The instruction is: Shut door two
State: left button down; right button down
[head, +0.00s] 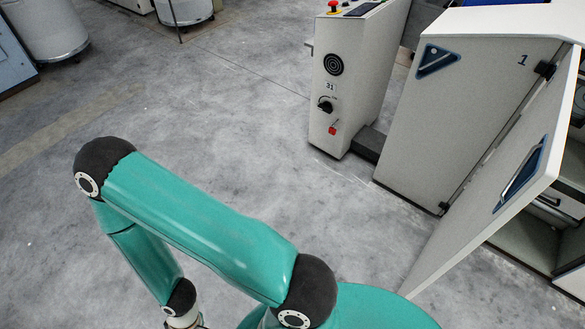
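A pale grey cabinet stands at the right of the head view. Its closed-looking front panel (470,110) bears a "1" and a blue triangular recess. A hinged door (490,205) stands open from the panel's right edge, with a blue recessed handle on the face towards me; no number shows on it, so I cannot tell if it is door two. Its lower end is cut off behind my teal body. One teal arm of mine bends across the lower left, apart from the door. Its wrist leaves the frame at the bottom, and neither gripper is in view.
A control post (355,80) with a dial, a red switch and a red stop button stands left of the cabinet. Open shelves (535,240) show behind the open door. White drums (45,30) stand at the upper left. The grey floor (215,110) between is clear.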

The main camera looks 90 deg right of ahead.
aim_at(528, 162)
jog(key=u, duration=0.2)
jog(key=i, duration=0.75)
jog(key=z, duration=0.85)
jog(key=i, duration=0.15)
jog(key=z, duration=2.25)
jog(key=i, duration=0.25)
jog(key=z, duration=1.75)
jog(key=k, duration=0.6)
jog(key=z, duration=0.45)
jog(key=i, duration=1.65)
jog(key=u, duration=0.5)
